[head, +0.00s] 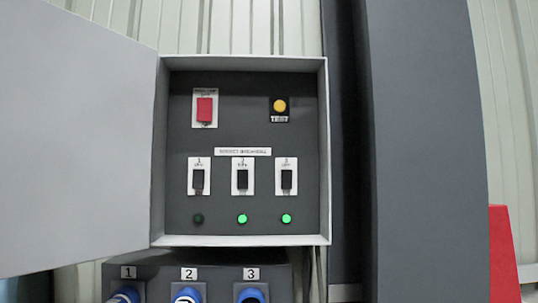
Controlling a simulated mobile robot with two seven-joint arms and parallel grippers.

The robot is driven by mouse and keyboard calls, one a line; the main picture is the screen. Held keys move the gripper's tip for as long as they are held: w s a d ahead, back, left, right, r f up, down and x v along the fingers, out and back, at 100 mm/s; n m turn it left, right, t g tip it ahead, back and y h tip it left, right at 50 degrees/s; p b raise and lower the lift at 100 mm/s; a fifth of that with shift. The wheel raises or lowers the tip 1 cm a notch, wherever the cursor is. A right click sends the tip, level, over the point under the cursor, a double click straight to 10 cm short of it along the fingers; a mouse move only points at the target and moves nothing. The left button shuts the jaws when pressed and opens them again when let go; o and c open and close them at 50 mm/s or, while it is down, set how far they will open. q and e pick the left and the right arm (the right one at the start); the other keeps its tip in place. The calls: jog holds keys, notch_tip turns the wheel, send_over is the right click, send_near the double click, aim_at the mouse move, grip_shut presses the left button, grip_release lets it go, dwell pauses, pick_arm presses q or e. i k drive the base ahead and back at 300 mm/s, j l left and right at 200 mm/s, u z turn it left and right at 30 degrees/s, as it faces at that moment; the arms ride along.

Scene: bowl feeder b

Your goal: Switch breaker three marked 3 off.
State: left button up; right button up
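Breaker three (286,179) is a black toggle on a white plate marked 3, at the right end of the lower row inside the open grey breaker box (324,150). The green lamp (286,218) below it is lit. Breaker two (242,179) is in the middle, with a lit green lamp (242,219) under it. Breaker one (198,179) is at the left, and its lamp (198,219) is dark. Neither of my grippers shows in the head view.
The box door (80,140) stands open to the left. A red switch (204,109) and a yellow test button (280,105) sit above the breakers. Blue sockets marked 1, 2 and 3 (251,294) are below the box. A dark column (425,150) stands to the right.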

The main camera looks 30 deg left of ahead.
aim_at(286, 174)
jog(key=k+j, duration=0.2)
jog(key=k, duration=0.3)
jog(key=k+j, duration=0.25)
jog(key=k, duration=0.2)
